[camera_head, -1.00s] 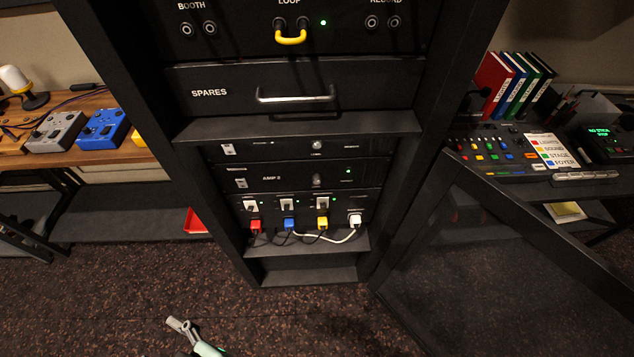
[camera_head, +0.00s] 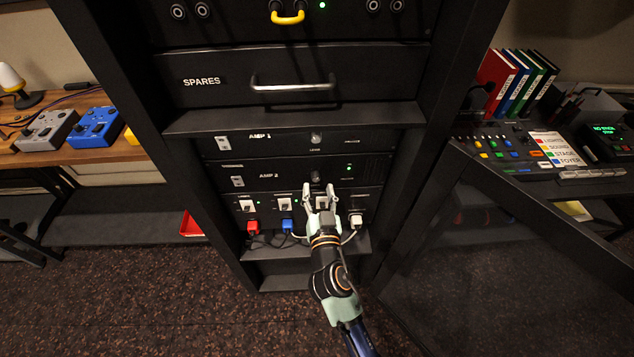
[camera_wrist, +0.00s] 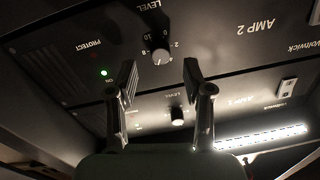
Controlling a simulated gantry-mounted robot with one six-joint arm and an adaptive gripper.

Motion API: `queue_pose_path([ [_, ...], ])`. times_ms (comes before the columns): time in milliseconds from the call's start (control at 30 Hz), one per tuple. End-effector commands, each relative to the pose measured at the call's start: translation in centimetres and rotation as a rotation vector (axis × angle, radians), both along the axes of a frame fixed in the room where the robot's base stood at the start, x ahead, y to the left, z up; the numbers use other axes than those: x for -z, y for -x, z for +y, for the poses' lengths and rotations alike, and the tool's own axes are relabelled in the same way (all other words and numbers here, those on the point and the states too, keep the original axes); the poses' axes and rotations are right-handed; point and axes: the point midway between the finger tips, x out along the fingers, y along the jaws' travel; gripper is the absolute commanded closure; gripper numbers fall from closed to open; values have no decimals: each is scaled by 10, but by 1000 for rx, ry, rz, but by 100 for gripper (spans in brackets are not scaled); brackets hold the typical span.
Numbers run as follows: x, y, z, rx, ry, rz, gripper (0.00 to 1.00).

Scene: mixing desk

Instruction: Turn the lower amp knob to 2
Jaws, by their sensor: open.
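The lower amp knob (camera_head: 316,176) is a small dark knob on the AMP 2 panel (camera_head: 269,176). In the wrist view, which is upside down, this knob (camera_wrist: 160,50) has a numbered dial around it and a pale mark on its lower side. I cannot tell which number the mark meets. My gripper (camera_head: 319,188) is open and empty just below and in front of the knob. In the wrist view its two fingers (camera_wrist: 159,72) are spread on either side, with the knob beyond their tips, apart from them.
The AMP 1 knob (camera_head: 316,138) is directly above. Below are several switches and coloured plugs, including a blue plug (camera_head: 287,226) and a white plug (camera_head: 356,221) with a cable near my gripper. A shelf lip (camera_head: 290,118) juts out above the amps. The open rack door (camera_head: 500,240) is at right.

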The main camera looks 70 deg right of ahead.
Motion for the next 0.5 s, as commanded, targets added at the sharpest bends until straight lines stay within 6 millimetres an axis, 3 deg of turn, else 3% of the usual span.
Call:
queue_pose_path([
  [200, 0, -15, -27, 0, 0, 0, 49],
  [500, 0, -17, -30, 0, 0, 0, 49],
])
